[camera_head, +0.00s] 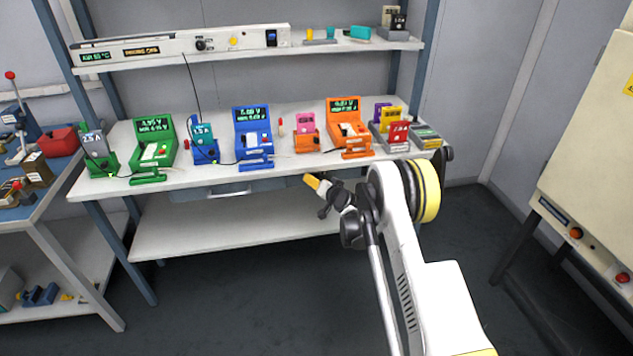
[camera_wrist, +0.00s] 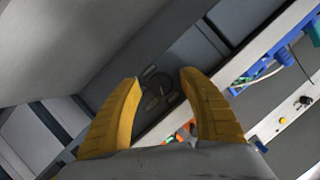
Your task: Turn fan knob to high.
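A long pale panel (camera_head: 185,45) on the upper shelf carries a small dark knob (camera_head: 201,44) and a yellow button (camera_head: 234,41). The dark knob is probably the fan knob; its marking and setting are too small to read. In the wrist view, a dark knob (camera_wrist: 305,100) and a yellow button (camera_wrist: 283,120) show at the right edge. My gripper (camera_head: 312,181), with yellow fingers, is in front of the workbench, below and right of the panel, well apart from the knob. In the wrist view its fingers (camera_wrist: 160,80) are spread, with nothing held between them.
The workbench (camera_head: 215,182) holds a row of coloured testers, including a green one (camera_head: 153,145), a blue one (camera_head: 253,140) and an orange one (camera_head: 349,130). Shelf posts flank it. A cream cabinet (camera_head: 590,150) stands at right. The floor in front is clear.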

